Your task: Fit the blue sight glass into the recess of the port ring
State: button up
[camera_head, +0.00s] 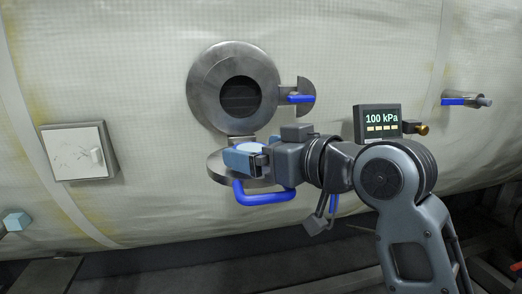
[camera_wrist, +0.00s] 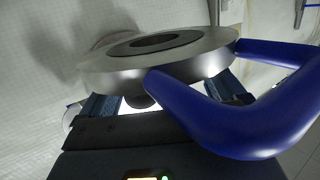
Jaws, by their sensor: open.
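The port ring (camera_head: 205,88) is a wide grey metal ring on the pale chamber wall, with a dark round opening. Just below it is a round metal piece (camera_head: 216,170) with a blue loop handle (camera_head: 262,197). In the wrist view this metal piece (camera_wrist: 205,62) shows a dark inner ring, and the blue handle (camera_wrist: 235,125) fills the right. My gripper (camera_head: 246,160) is open at the metal piece. In the wrist view its fingers (camera_wrist: 165,96) lie either side of the near rim; contact is unclear.
A small latch with a blue lever (camera_head: 300,99) sits right of the port ring. A gauge (camera_head: 378,123) reading 100 kPa stands behind my arm. A white box (camera_head: 78,152) is on the wall at left, and a blue-handled valve (camera_head: 455,101) at right.

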jog(key=b+v, duration=0.1)
jog(key=v, duration=0.7)
jog(key=shift+f, duration=0.1)
